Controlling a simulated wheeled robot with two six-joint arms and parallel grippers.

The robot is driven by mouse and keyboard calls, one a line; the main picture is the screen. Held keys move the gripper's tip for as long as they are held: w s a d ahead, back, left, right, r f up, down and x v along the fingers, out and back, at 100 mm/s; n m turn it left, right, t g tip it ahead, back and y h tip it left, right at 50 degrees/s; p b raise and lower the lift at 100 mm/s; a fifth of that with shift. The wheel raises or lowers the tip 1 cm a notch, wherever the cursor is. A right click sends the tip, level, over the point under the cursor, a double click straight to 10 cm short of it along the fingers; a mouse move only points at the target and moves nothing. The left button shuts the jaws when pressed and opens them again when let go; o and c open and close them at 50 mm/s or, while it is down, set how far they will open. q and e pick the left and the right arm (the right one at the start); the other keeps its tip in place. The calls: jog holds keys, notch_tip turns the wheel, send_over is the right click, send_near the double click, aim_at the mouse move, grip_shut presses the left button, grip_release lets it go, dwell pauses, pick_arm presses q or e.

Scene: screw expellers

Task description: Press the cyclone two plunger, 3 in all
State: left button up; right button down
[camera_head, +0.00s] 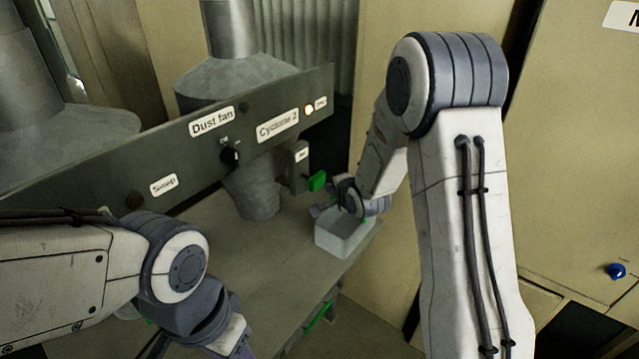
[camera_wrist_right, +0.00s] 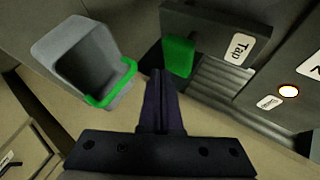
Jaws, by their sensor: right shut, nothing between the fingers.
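The Cyclone 2 label (camera_head: 277,127) is on a grey panel above a small box with a tag that reads "Tap" in the right wrist view (camera_wrist_right: 239,48). A green plunger (camera_head: 317,181) sticks out of that box. It also shows in the right wrist view (camera_wrist_right: 178,57). My right gripper (camera_head: 318,210) is shut and empty, just below the plunger; its fingertips (camera_wrist_right: 157,75) look close to it, but I cannot tell if they touch. My left gripper (camera_head: 238,345) is at the bottom edge, partly cut off, and its fingers are unclear.
A pale open bin (camera_head: 342,240) with a green front edge in the wrist view (camera_wrist_right: 110,88) stands under the plunger. A lit lamp (camera_head: 309,109) and a black Dust fan knob (camera_head: 229,155) are on the panel. A tan cabinet with a blue knob (camera_head: 616,271) stands at the right.

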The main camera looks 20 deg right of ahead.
aim_at(319, 184)
jog(key=shift+w, duration=0.1)
dwell(0.4)
jog(key=shift+w+a, duration=0.25)
jog(key=shift+w, duration=0.05)
jog(key=shift+w+a, duration=0.75)
jog(key=shift+w, duration=0.15)
dwell(1.4)
dwell(0.3)
jog(key=shift+s+d, duration=1)
jog(key=shift+s, duration=0.25)
jog(key=shift+s, duration=0.1)
jog(key=shift+s+d, duration=0.8)
jog(key=shift+s, duration=0.15)
jog(key=shift+s+d, duration=0.75)
jog(key=shift+s, duration=0.2)
dwell(0.8)
